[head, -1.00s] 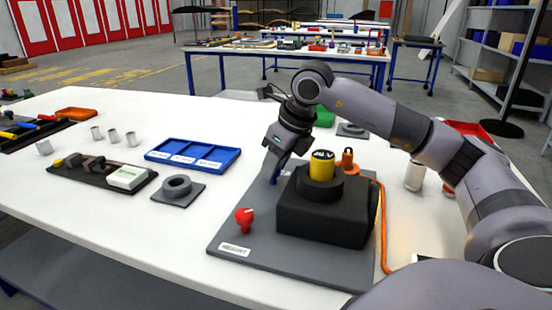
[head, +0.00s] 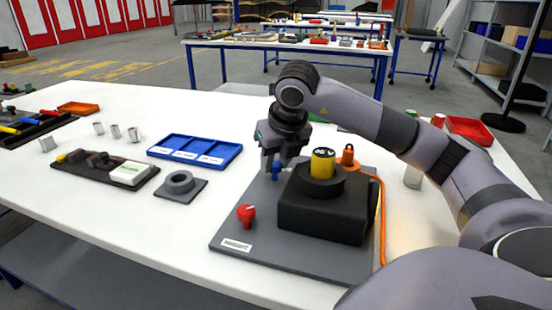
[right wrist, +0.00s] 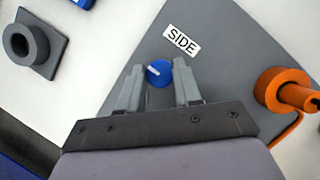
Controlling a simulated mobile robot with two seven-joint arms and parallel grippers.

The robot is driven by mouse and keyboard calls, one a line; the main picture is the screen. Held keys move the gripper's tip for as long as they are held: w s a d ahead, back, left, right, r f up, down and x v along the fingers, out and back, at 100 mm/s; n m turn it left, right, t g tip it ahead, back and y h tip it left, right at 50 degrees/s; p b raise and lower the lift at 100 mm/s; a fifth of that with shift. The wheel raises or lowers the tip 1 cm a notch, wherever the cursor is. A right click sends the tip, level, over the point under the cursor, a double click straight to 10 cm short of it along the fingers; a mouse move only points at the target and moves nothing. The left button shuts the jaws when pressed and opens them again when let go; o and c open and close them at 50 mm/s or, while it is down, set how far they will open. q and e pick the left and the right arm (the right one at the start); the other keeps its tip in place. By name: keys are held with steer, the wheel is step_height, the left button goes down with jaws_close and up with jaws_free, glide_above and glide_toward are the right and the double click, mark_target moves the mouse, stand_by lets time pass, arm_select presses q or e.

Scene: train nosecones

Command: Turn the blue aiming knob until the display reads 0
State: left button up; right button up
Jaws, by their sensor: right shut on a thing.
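The blue aiming knob (head: 277,170) stands on the grey base plate (head: 235,225), left of the black block. My right gripper (head: 276,168) points down at it. In the right wrist view, the knob (right wrist: 159,73) sits between the two fingertips (right wrist: 159,80), and the gripper is shut on it. A white pointer line shows on the knob's top. A white label reading "SIDE" (right wrist: 182,40) lies just beyond it. My left gripper is not in view.
A red knob (head: 246,215) stands at the plate's front left. An orange fitting (head: 347,155) with an orange cable is behind the block. A blue tray (head: 195,150), a grey ring block (head: 180,183) and a dark tray (head: 105,170) lie left, with free white table between.

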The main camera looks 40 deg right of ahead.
steer(key=o, duration=0.7)
steer(key=shift+r, duration=0.1)
steer(key=shift+p+v, duration=0.4)
steer(key=shift+v, duration=3.1)
